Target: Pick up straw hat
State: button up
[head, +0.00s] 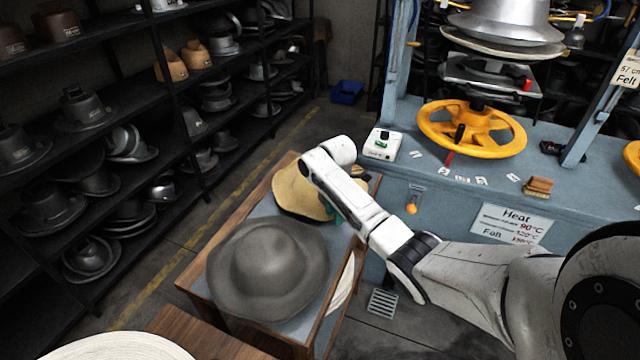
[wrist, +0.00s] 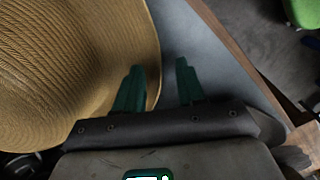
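The tan straw hat (head: 292,196) sits at the far end of a wooden-edged cart (head: 196,270), partly hidden by my arm. In the wrist view the straw hat (wrist: 70,70) fills the left side, with its woven brim edge curving down beside the fingers. My gripper (wrist: 160,82) is open, with two green fingers apart. The left finger overlaps the brim in the picture and the right finger is over the grey cart top. The brim edge shows between them. I cannot tell whether either finger touches the hat. In the head view my gripper is mostly hidden behind my arm.
A grey felt hat (head: 268,268) lies on the near part of the cart. A blue press bench (head: 450,215) with a yellow handwheel (head: 472,128) stands to the right. Dark shelves (head: 90,150) of hat moulds line the left. The aisle floor (head: 170,265) between is clear.

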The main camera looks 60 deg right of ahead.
jog(key=shift+f, duration=0.4)
jog(key=shift+c, duration=0.2)
grip_shut()
